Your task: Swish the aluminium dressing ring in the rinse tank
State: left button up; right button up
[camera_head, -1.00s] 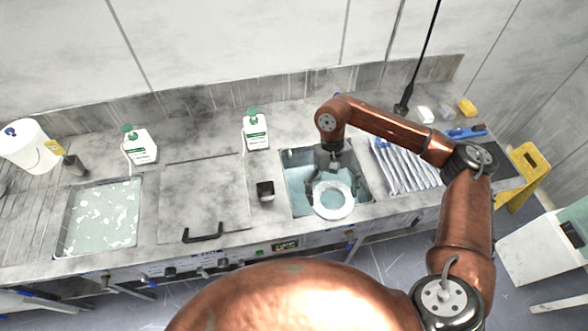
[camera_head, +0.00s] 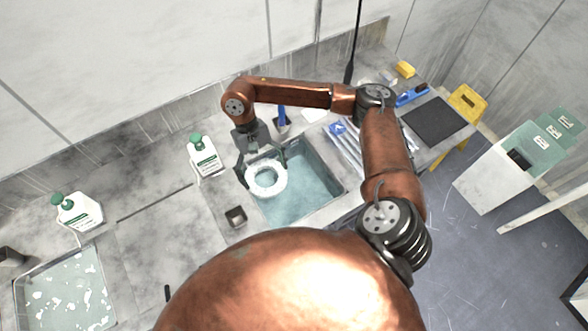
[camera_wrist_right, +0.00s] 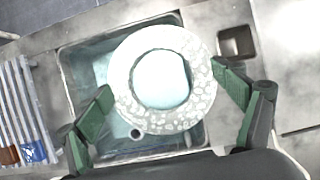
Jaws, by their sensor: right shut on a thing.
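The pale speckled dressing ring (camera_head: 266,193) is held by my right gripper (camera_head: 264,164) over the left part of the rinse tank (camera_head: 312,188). In the right wrist view the ring (camera_wrist_right: 185,115) sits between the two green finger pads, with tank water showing through its hole. The tank (camera_wrist_right: 88,70) is a square metal basin of clear bluish water set in the bench. Whether the ring's underside touches the water cannot be told. My left gripper is out of view.
Tubes on a rack (camera_head: 345,145) lie right of the tank. A second basin with white flecks (camera_head: 65,295) is at the far left.

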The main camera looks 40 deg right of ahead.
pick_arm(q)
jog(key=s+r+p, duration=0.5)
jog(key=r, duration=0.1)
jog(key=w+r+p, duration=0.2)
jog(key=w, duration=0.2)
pick_arm(e)
jog(key=s+d+f+m+t+y, duration=0.25)
jog(key=s+d+f+m, duration=0.35)
jog(key=d+m, duration=0.35)
pick_arm(q)
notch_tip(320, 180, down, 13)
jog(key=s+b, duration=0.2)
jog(key=b, duration=1)
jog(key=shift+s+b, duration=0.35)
jog(key=shift+b, duration=0.05)
pick_arm(e)
jog(key=shift+n+g+y, duration=0.25)
jog(key=shift+g, duration=0.1)
jog(key=shift+f, duration=7.9)
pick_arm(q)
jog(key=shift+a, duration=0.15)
pick_arm(e)
jog(key=shift+r, duration=0.1)
